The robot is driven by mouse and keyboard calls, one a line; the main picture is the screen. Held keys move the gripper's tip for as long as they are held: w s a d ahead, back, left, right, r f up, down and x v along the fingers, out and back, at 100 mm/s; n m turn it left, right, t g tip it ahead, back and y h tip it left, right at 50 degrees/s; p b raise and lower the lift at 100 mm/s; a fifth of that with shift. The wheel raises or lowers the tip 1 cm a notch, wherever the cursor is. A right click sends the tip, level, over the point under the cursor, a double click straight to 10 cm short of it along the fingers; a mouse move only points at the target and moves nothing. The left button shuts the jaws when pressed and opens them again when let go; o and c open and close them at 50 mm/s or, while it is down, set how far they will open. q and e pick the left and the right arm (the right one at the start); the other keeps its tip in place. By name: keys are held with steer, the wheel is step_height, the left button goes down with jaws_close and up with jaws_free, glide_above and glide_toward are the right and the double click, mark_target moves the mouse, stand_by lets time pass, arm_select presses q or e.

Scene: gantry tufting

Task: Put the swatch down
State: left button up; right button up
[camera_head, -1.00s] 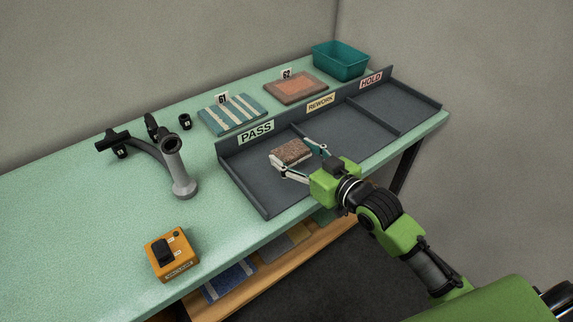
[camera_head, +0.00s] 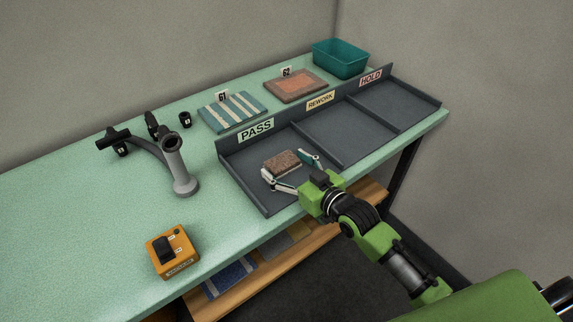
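The swatch (camera_head: 283,161) is a small brown tufted piece with a pale edge. It lies low in the compartment of the dark grey tray marked PASS (camera_head: 256,131), seemingly on the floor. My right gripper (camera_head: 291,171) reaches in from the lower right. Its two fingers stand wide apart, one by the swatch's near left corner and one by its right side. The gripper looks open; whether a pad still touches the swatch is too small to tell. My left gripper is not in view.
The REWORK (camera_head: 320,100) and HOLD (camera_head: 371,77) compartments are empty. Swatches marked 61 (camera_head: 232,111) and 62 (camera_head: 296,86) lie behind the tray, near a teal bin (camera_head: 341,60). A grey tufting tool (camera_head: 175,165) and an orange box (camera_head: 173,252) stand left.

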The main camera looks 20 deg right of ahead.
steer(key=shift+r, duration=0.1)
steer(key=b+v, duration=0.1)
steer(key=v, duration=0.9)
steer(key=shift+s, duration=0.15)
steer(key=shift+v, duration=0.85)
steer(key=shift+d, duration=0.1)
